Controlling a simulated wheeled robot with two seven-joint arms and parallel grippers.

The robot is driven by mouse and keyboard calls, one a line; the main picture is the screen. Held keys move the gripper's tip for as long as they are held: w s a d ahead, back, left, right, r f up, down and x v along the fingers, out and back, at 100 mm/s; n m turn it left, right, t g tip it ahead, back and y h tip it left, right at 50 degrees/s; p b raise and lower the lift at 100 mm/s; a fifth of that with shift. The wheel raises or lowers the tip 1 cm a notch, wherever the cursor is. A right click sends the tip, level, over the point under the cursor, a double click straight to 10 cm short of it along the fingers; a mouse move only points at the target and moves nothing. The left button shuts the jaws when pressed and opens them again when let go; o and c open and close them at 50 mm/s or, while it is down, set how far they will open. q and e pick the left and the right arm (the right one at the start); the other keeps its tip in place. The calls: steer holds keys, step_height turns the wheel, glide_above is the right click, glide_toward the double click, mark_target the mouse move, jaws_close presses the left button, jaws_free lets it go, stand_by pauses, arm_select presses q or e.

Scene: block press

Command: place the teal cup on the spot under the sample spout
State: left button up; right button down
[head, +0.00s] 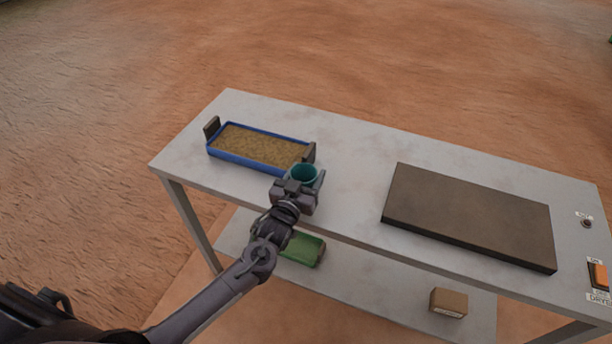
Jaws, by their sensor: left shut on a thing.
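The teal cup (303,172) is in the head view, upright, at the front edge of the grey table, just right of a blue tray. My left gripper (304,184) is shut on the teal cup from the near side and hides its lower part. I cannot tell whether the cup touches the table top. No sample spout and no marked spot can be made out in this view. My right gripper is not in view.
The blue tray (233,158) of brown grainy material has dark end handles. A dark flat slab (468,215) lies on the right half of the table (358,150). An orange switch (598,275) is at the right end. A green container (303,250) and cardboard box (449,302) sit on the lower shelf.

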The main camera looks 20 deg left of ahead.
arm_select(q)
steer(key=shift+f, duration=0.4)
steer(key=shift+f, duration=0.1)
steer(key=o, duration=0.9)
steer(key=shift+o, duration=0.2)
